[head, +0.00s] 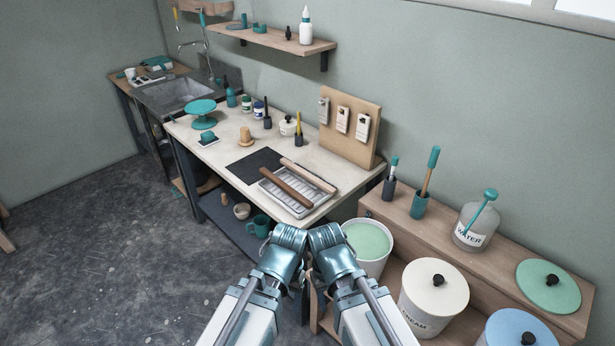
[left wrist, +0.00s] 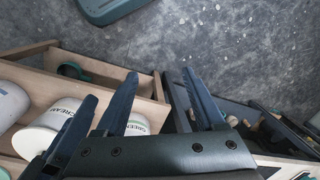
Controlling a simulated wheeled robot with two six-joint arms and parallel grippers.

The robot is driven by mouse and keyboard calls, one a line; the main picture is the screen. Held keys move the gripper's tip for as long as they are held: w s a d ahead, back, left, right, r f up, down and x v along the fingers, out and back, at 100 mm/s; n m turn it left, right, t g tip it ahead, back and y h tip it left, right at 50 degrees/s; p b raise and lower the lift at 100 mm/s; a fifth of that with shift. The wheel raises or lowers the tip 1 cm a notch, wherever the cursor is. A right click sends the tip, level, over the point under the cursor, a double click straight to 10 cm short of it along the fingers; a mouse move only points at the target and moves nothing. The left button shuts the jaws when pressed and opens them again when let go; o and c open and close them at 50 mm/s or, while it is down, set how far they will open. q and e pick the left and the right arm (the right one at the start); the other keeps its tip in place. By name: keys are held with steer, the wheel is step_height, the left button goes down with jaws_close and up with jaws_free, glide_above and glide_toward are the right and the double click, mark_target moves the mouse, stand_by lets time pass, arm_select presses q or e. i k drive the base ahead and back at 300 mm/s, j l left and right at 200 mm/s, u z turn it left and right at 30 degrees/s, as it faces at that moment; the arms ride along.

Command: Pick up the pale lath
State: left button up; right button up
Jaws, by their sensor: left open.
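The pale lath (head: 309,176) lies slantwise along the far right side of a shallow ribbed tray (head: 268,192) on the worktable in the head view. A darker brown lath (head: 287,187) lies beside it, roughly parallel and closer to me. My left gripper (head: 285,243) is in front of the table's near corner, apart from both laths. Its open, empty fingers (left wrist: 160,72) show in the left wrist view, over the floor. My right gripper (head: 330,243) is close beside it; its fingertips are hidden. Neither lath can be made out in the left wrist view.
A dark mat (head: 254,165) lies beside the tray. A board with hanging tags (head: 349,127) stands behind it. A bucket of green liquid (head: 367,243), a lidded cream bin (head: 433,296) and a low wooden shelf (head: 397,207) crowd the right. The floor (head: 110,255) at left is open.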

mark_target(315, 181)
steer(key=i+j+z, duration=0.7)
steer(key=j, duration=0.25)
steer(key=i+j+z, duration=0.45)
steer(key=j, duration=0.45)
